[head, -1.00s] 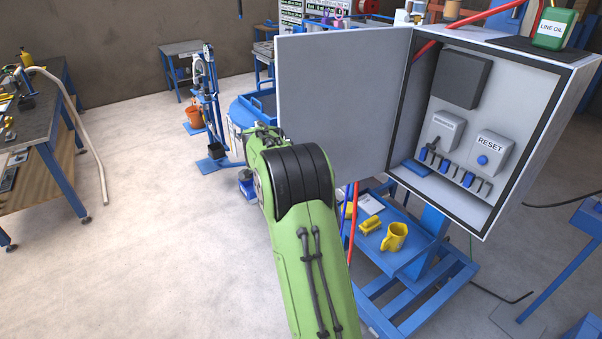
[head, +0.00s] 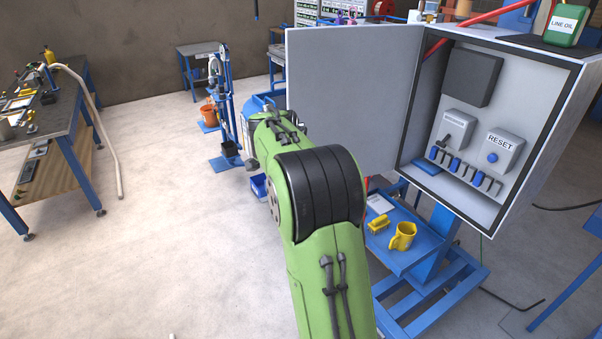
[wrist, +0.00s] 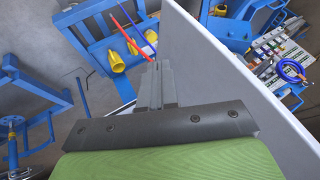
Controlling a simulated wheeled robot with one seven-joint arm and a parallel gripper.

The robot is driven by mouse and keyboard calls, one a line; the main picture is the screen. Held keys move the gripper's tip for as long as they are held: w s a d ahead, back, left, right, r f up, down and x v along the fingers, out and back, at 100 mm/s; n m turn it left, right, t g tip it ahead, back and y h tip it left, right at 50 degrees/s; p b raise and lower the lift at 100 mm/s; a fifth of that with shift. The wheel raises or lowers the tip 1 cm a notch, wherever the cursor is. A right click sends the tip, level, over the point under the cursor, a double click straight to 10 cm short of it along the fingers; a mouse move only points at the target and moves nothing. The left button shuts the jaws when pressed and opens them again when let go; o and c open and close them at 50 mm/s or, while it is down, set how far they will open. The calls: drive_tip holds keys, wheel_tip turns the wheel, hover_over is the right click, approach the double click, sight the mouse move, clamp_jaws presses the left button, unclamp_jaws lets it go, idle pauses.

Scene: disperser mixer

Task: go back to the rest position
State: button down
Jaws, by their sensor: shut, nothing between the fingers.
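My green arm (head: 325,235) rises in the middle of the head view, bent in front of the open cabinet's door. My gripper does not show in the head view. In the wrist view my gripper (wrist: 157,72) shows as two grey fingers together, shut and empty. The fingers appear beside the pale cabinet door (wrist: 205,75). I cannot tell whether they touch it. The door also shows in the head view (head: 350,95), swung open to the left.
The open cabinet (head: 560,100) holds a RESET box (head: 499,150) and a row of blue switches. A workbench (head: 70,125) is at the left.

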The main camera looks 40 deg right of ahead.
drive_tip(key=s+a+r+n+t+y, duration=0.1)
drive_tip(key=s+a+r+n+y, duration=0.1)
drive_tip(key=s+a+r+n, duration=0.45)
drive_tip(key=s+a+r+n+t+y, duration=0.1)
drive_tip(key=s+a+n, duration=0.2)
drive_tip(key=s+a, duration=0.65)
drive_tip(key=s+a+f+n+y, duration=0.1)
drive_tip(key=s+a+f+n, duration=0.2)
drive_tip(key=s+a+n, duration=0.2)
drive_tip(key=s+a+f+n+y, duration=0.2)
drive_tip(key=s+a+f+n, duration=0.1)
drive_tip(key=s+a+n, duration=0.2)
drive_tip(key=s+a, duration=0.2)
drive_tip(key=s, duration=0.1)
drive_tip(key=shift+a+f+g, duration=0.15)
drive_tip(key=shift+f+g, duration=0.15)
drive_tip(key=shift+f, duration=0.05)
